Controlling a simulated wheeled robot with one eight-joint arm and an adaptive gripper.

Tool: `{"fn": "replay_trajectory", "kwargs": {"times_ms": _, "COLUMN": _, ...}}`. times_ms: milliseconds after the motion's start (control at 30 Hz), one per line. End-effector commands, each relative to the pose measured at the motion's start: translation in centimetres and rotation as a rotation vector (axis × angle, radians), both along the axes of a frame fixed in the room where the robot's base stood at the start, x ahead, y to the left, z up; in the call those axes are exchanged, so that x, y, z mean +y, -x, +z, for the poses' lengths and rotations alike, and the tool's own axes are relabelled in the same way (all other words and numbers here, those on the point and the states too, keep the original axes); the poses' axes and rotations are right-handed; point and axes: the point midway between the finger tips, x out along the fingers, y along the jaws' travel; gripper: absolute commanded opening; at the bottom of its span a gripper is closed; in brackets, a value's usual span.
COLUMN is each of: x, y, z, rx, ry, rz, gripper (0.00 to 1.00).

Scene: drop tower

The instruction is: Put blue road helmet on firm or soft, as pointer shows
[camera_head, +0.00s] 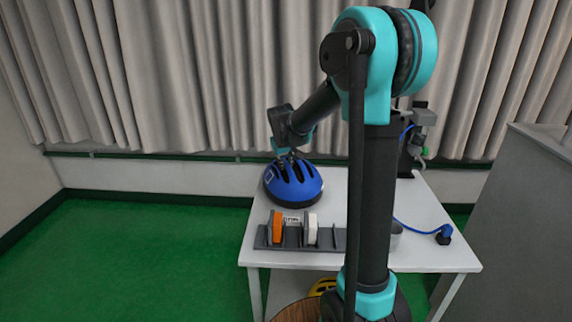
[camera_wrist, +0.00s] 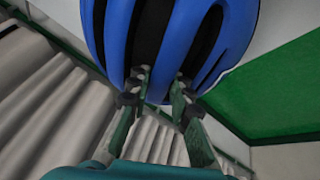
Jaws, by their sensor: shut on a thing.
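The blue road helmet (camera_head: 293,183) is at the back left of the white table, below my gripper (camera_head: 288,154). In the wrist view the helmet (camera_wrist: 208,40) fills the top of the picture, and my gripper (camera_wrist: 160,90) is shut on its vented shell, with the fingertips at the vents. I cannot tell whether the helmet touches the table. In front of it stands a dark grey rack (camera_head: 262,240) holding an orange block (camera_head: 277,226) and a white block (camera_head: 310,228). A small label (camera_head: 292,219) shows between them, too small to read. I cannot make out a pointer.
The white table (camera_head: 430,255) has bare room at its front right. A blue cable ends in a blue plug (camera_head: 445,233) at the right edge. A grey apparatus (camera_head: 420,120) stands at the back right. A yellow helmet (camera_head: 322,286) is below the table. A grey cabinet (camera_head: 520,220) is at the right.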

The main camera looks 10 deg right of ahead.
Motion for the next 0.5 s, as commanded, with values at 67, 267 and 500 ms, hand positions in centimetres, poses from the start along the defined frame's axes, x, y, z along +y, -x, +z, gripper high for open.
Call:
{"fn": "replay_trajectory", "kwargs": {"times_ms": 67, "x": 0.0, "y": -0.01, "z": -0.01, "rx": 0.0, "ry": 0.0, "rz": 0.0, "gripper": 0.0}}
{"fn": "replay_trajectory", "kwargs": {"times_ms": 267, "x": 0.01, "y": -0.02, "z": -0.2, "rx": 0.0, "ry": 0.0, "rz": 0.0, "gripper": 0.32}}
{"fn": "replay_trajectory", "kwargs": {"times_ms": 500, "x": 0.01, "y": -0.01, "z": -0.2, "rx": 0.0, "ry": 0.0, "rz": 0.0, "gripper": 0.41}}
